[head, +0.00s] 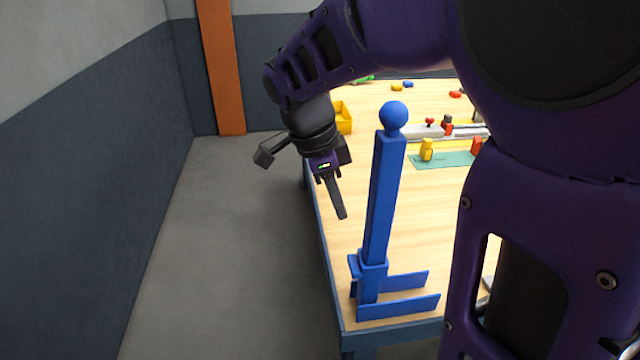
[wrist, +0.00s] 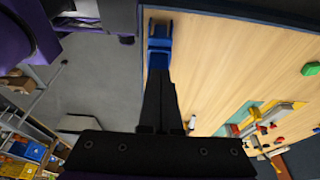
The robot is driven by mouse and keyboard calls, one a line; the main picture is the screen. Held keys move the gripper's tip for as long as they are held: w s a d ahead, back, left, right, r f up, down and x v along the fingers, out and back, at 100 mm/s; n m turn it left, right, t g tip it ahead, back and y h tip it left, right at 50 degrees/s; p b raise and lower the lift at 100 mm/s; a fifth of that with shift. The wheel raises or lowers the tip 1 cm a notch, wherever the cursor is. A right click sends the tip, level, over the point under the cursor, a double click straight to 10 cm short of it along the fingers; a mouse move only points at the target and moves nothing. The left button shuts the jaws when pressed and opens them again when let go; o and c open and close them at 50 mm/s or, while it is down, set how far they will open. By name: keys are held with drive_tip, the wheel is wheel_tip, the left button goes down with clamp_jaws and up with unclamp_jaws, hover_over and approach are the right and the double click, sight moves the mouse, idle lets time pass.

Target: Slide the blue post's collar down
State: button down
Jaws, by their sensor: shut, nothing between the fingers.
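The blue post (head: 384,205) stands upright near the table's front left corner, with a ball on top and flat feet at its base. Its blue collar (head: 371,268) is a wider sleeve around the lower part of the post, a little above the feet, with a small tab on the left. My gripper (head: 342,214) is shut and empty, pointing down, left of the post and higher than the collar in the picture. In the wrist view the shut fingers (wrist: 161,105) partly cover the blue post (wrist: 159,38); I cannot tell the collar apart there.
The wooden table (head: 350,240) is bare around the post. Farther back are a yellow bin (head: 343,117), a green mat (head: 445,160) with a yellow piece (head: 427,149), and small red pieces. Open grey floor (head: 230,240) lies left of the table.

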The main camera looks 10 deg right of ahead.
sight(353, 263)
drive_tip(key=x, duration=0.8)
drive_tip(key=a+b+x, duration=0.1)
drive_tip(key=x, duration=0.3)
drive_tip(key=shift+f, duration=0.65)
wheel_tip(353, 263, down, 8)
drive_tip(key=b, duration=0.6)
drive_tip(key=shift+r, duration=0.25)
drive_tip(key=shift+d+r, duration=0.1)
